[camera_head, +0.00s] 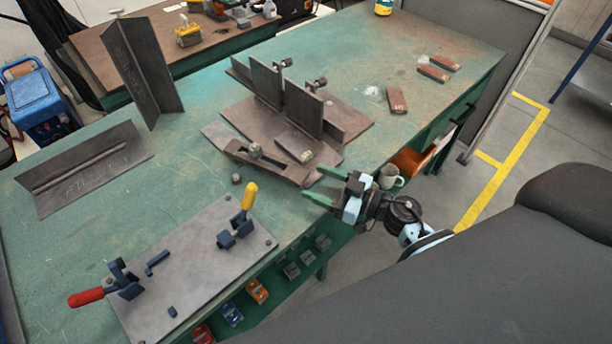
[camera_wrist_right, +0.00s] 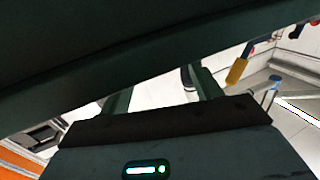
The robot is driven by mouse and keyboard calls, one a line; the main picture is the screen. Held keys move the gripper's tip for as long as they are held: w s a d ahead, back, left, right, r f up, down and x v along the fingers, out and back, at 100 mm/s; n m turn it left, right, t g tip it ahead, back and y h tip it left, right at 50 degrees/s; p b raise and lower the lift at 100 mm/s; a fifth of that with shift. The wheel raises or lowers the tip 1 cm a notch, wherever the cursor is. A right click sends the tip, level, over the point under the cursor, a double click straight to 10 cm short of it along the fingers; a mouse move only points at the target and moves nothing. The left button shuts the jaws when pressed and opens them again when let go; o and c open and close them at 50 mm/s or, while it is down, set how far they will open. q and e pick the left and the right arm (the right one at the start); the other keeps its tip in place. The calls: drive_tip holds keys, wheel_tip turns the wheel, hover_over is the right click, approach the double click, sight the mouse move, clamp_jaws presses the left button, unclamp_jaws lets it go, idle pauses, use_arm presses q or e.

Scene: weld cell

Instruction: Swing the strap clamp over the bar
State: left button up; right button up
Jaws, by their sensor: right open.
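A steel fixture (camera_head: 352,118) with upright plates stands near the middle of the green bench in the head view. At its front edge lies a long dark bar-like piece (camera_head: 268,168) with a nut on it. A short flat strap (camera_head: 293,142) with a nut at its near end lies just behind; I cannot tell surely which piece is the strap clamp. My right gripper (camera_head: 319,181) is open and empty at the bench's front edge, just right of the fixture's front corner and apart from the strap. Its green fingers (camera_wrist_right: 205,84) show in the wrist view. My left gripper is not in view.
A plate (camera_head: 185,265) with red-handled (camera_head: 86,297) and yellow-handled (camera_head: 250,196) toggle clamps lies at front left. A mug (camera_head: 390,177) stands beyond my right gripper.

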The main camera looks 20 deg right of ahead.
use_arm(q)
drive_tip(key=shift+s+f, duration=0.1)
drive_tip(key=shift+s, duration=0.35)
use_arm(e)
drive_tip(key=shift+v, duration=0.85)
